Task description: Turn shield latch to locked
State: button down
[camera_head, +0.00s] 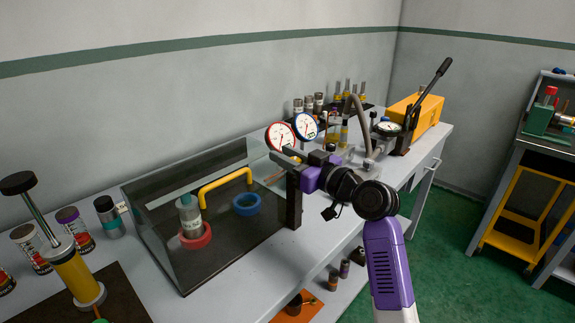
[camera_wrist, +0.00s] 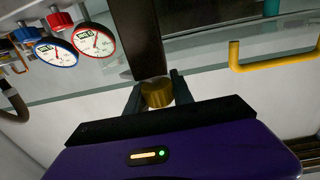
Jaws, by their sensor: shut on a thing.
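A clear shield (camera_head: 165,215) stands on the bench as a box-like cover with a yellow handle (camera_head: 226,180). The handle also shows at the right of the wrist view (camera_wrist: 275,62). A dark upright post (camera_head: 293,200) stands at the shield's right end. In the wrist view a brass-coloured latch knob (camera_wrist: 157,93) sits at the end of this post (camera_wrist: 137,40). My gripper (camera_wrist: 157,90) is shut on the knob, one finger on each side. In the head view my gripper (camera_head: 286,158) is at the post's top and hides the knob. The latch's lock marking is not visible.
Inside the shield are a bottle (camera_head: 190,215) in a red ring and a blue ring (camera_head: 247,204). Two gauges, red-rimmed (camera_head: 280,136) and blue-rimmed (camera_head: 305,126), stand close behind my gripper. A yellow-bodied pump (camera_head: 71,272) stands at the left front.

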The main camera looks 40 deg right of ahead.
aim_at(281, 174)
jog(key=n+y+b, duration=0.2)
jog(key=y, duration=0.1)
jog(key=y+b, duration=0.1)
jog(key=b, duration=0.1)
jog(key=shift+a+f+n+g, duration=0.3)
jog(key=shift+f+n, duration=0.1)
jog(key=n+y+b, duration=0.1)
jog(key=y, duration=0.1)
jog(key=n+g+y+b, duration=0.1)
jog(key=y+b, duration=0.1)
jog(key=shift+s+a+r+n+g, duration=0.1)
jog(key=shift+s+a+n+g, duration=0.05)
jog(key=shift+a+n+g, duration=0.2)
jog(key=shift+s+a+r+n+g+y+b, duration=0.1)
jog(key=shift+s+a+n+g+y+b, duration=0.1)
jog(key=shift+n+g+y+b, duration=0.6)
jog(key=shift+s+a+n+g+y+b, duration=0.2)
jog(key=shift+n+g+y+b, duration=0.25)
jog(key=shift+n+g+y, duration=0.7)
jog(key=shift+s+a+r+n+g+y+b, duration=0.1)
jog(key=shift+a+n+g+y+b, duration=0.3)
jog(key=shift+y, duration=0.85)
jog(key=shift+d+n+g, duration=0.15)
jog(key=shift+n+g, duration=0.15)
jog(key=c, duration=1.1)
grip_release()
